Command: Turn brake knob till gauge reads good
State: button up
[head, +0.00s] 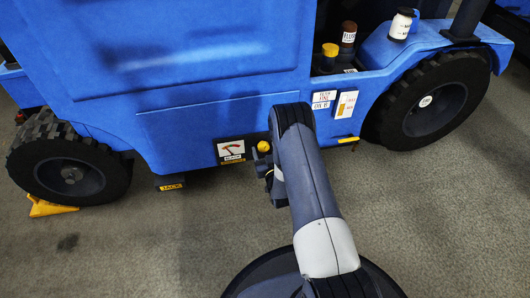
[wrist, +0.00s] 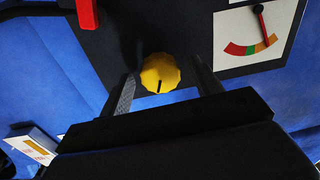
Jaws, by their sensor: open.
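The yellow brake knob (wrist: 160,73) has a faceted rim and a short dark mark on its lower part. It sits on a dark panel, and it also shows in the head view (head: 263,147) beside my arm. My gripper (wrist: 163,84) is open, with one finger on each side of the knob; I cannot tell whether either finger touches it. The gauge (wrist: 280,28) is a white plate with a red, green and orange arc. Its red needle points at the orange part, near the green. The gauge also shows in the head view (head: 231,150).
The panel is on the side of a blue vehicle (head: 200,60) with big black tires (head: 433,100). A red piece (wrist: 87,14) stands out at the panel's upper left. A yellow wedge (head: 50,207) lies by the left wheel. The grey floor in front is clear.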

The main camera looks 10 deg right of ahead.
jog(key=shift+c, duration=0.2)
jog(key=c, duration=0.9)
jog(key=shift+m, duration=3.3)
jog(key=o, duration=0.9)
jog(key=shift+o, duration=0.2)
